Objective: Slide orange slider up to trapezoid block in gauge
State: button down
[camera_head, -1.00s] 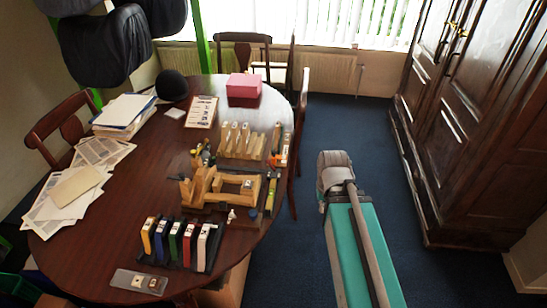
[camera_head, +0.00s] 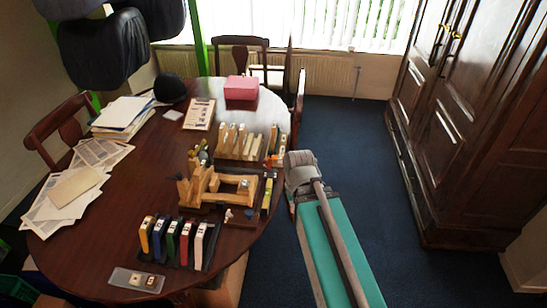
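A small patch of orange (camera_head: 270,162) shows at the right edge of the table, beside a rack of pale wooden blocks. I cannot tell whether it is the orange slider. A narrow dark strip with a yellow-green part (camera_head: 266,194) lies along the right table edge. It may be the gauge, but it is too small to be sure. I cannot pick out the trapezoid block. My teal arm (camera_head: 338,250) reaches up from the bottom, right of the table, with its grey joint (camera_head: 301,170) close to the table's right edge. My gripper is not visible.
The dark wooden table (camera_head: 120,200) holds a wooden saddle-like fixture (camera_head: 200,188), a row of coloured upright blocks (camera_head: 172,243), a grey tray (camera_head: 136,280), papers (camera_head: 75,188) and a pink box (camera_head: 241,88). A chair (camera_head: 298,95) stands at the right edge. Blue floor (camera_head: 375,190) is clear before the wardrobe (camera_head: 465,120).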

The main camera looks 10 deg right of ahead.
jog(key=w+a+f+m+t+y+b, duration=0.2)
jog(key=w+f+m+t+b, duration=0.2)
jog(key=w+m+b, duration=0.25)
jog(key=w+a+f+m+t+y+b, duration=0.2)
jog(key=w+a+f+m+t+b, duration=0.15)
jog(key=w+m+b, duration=0.35)
jog(key=w+d+m+t+b, duration=0.3)
jog(key=w+m+t+b, duration=0.1)
jog(key=m, duration=0.6)
jog(key=w+d+f+m+t+h+b, duration=0.1)
jog(key=w+d+m+t+b, duration=0.3)
jog(key=m, duration=0.6)
jog(key=w+b, duration=0.1)
jog(key=b, duration=0.1)
jog(key=shift+w+d+f+b, duration=0.15)
jog(key=shift+w+d+b, duration=0.05)
jog(key=shift+w+b, duration=0.2)
jog(key=shift+m, duration=0.25)
